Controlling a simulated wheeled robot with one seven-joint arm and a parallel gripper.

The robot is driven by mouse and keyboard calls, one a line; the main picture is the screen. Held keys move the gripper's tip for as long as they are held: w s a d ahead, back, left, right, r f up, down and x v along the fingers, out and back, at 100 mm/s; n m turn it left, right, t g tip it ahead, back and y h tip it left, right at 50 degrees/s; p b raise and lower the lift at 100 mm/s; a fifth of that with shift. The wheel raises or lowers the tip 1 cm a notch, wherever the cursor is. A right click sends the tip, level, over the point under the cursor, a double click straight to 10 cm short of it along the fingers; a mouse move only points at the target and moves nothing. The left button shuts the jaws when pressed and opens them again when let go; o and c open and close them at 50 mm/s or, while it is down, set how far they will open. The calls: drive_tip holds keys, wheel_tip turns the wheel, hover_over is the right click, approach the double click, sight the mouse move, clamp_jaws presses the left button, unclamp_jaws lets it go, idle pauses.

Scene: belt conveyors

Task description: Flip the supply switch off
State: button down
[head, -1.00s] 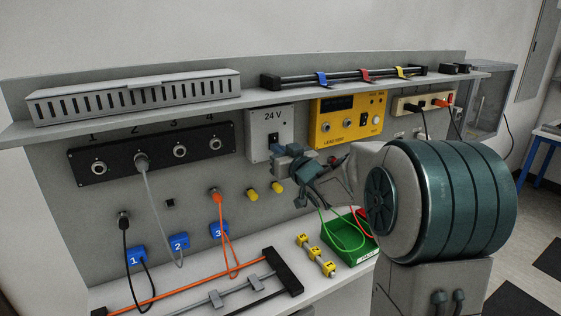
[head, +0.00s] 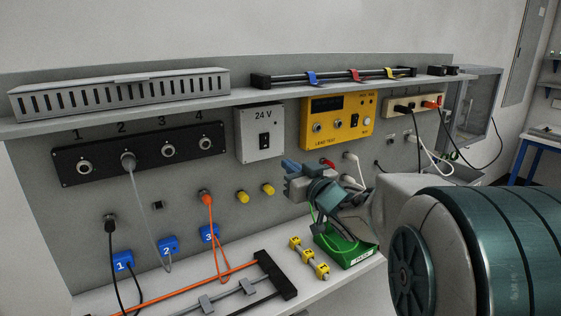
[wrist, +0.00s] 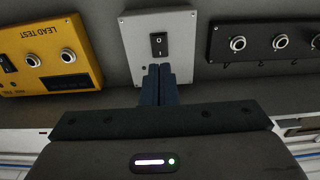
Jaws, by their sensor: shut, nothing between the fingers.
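The supply switch (head: 265,141) is a small black rocker on the light grey box (head: 250,148) marked 24 V, mounted on the grey panel. In the wrist view the switch (wrist: 158,45) shows whole, just beyond my fingertips; which way its rocker is tipped is too small to tell. My gripper (head: 289,165) is to the lower right of the box in the head view, apart from the switch. In the wrist view its two dark blue fingers (wrist: 158,70) are shut together with nothing between them, over the box's lower part.
A yellow lead tester (head: 339,122) is right of the box, and a black socket strip (head: 100,172) is left of it. A shelf (head: 180,108) overhangs the panel. A green tray (head: 350,252) and yellow pieces (head: 309,258) sit on the bench below my gripper.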

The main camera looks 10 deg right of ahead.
drive_tip(key=shift+v, duration=2)
drive_tip(key=shift+a, duration=0.1)
drive_tip(key=s+d+f+m+g+h, duration=0.3)
drive_tip(key=s+f+m+g+h, duration=0.1)
drive_tip(key=s+f+g+h, duration=0.35)
drive_tip(key=s+a+f+g, duration=0.3)
drive_tip(key=s+f, duration=0.2)
drive_tip(key=s, duration=0.3)
drive_tip(key=s+a+f+g+y, duration=0.1)
drive_tip(key=s+a+f+g, duration=0.2)
drive_tip(key=s, duration=0.6)
wheel_tip(320, 180, down, 3)
drive_tip(key=shift+s+r+g, duration=0.25)
drive_tip(key=shift+g, duration=0.5)
drive_tip(key=shift+a, duration=0.1)
